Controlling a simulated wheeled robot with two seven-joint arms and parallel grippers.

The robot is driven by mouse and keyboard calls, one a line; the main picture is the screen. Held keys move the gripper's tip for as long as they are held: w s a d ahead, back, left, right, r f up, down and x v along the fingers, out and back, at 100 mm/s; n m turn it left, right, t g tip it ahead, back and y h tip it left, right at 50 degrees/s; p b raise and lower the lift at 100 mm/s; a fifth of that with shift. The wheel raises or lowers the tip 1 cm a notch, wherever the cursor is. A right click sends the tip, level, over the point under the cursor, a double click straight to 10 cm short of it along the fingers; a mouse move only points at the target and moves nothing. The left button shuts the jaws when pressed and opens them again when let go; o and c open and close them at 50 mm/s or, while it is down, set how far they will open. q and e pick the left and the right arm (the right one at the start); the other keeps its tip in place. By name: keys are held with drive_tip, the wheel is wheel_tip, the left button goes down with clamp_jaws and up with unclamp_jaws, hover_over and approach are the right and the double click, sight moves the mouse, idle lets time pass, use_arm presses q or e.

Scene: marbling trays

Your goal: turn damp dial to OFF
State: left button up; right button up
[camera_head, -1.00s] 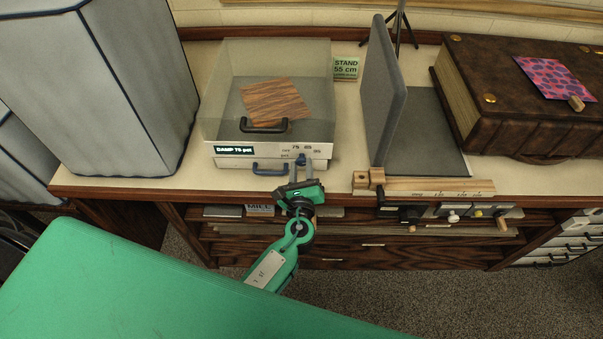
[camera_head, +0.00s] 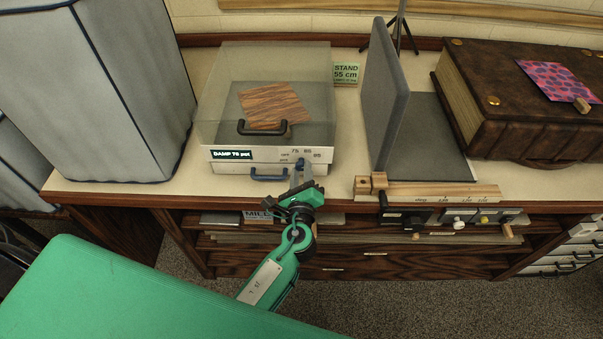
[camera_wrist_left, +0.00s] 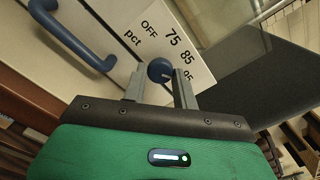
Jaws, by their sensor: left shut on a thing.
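The damp dial (camera_head: 300,162) is a small dark blue knob on the front of the clear-lidded damp box (camera_head: 222,168). In the left wrist view the dial (camera_wrist_left: 160,69) has a pale mark, and OFF, 75, 85 and 95 are printed around it. I cannot tell for certain which label the mark faces. My right gripper is not in view.
A blue handle (camera_wrist_left: 80,35) is close left of the dial. A wood-grain sheet (camera_head: 272,102) lies inside the box. A wooden ruler bar (camera_head: 430,190) lies along the table's front edge at right. A grey upright panel (camera_head: 385,95) and a brown book-like case (camera_head: 515,115) stand beyond.

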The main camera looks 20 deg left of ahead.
use_arm(q)
drive_tip(key=o, duration=0.9)
drive_tip(key=shift+o, duration=0.2)
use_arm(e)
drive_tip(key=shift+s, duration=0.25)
use_arm(q)
drive_tip(key=shift+s+d+f, duration=0.1)
drive_tip(key=shift+s, duration=0.2)
drive_tip(key=b+v, duration=0.3)
drive_tip(key=v, duration=1)
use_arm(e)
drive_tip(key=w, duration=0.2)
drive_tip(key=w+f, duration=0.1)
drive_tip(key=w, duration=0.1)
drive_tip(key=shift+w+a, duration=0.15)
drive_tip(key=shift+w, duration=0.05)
use_arm(q)
drive_tip(key=shift+s, duration=0.1)
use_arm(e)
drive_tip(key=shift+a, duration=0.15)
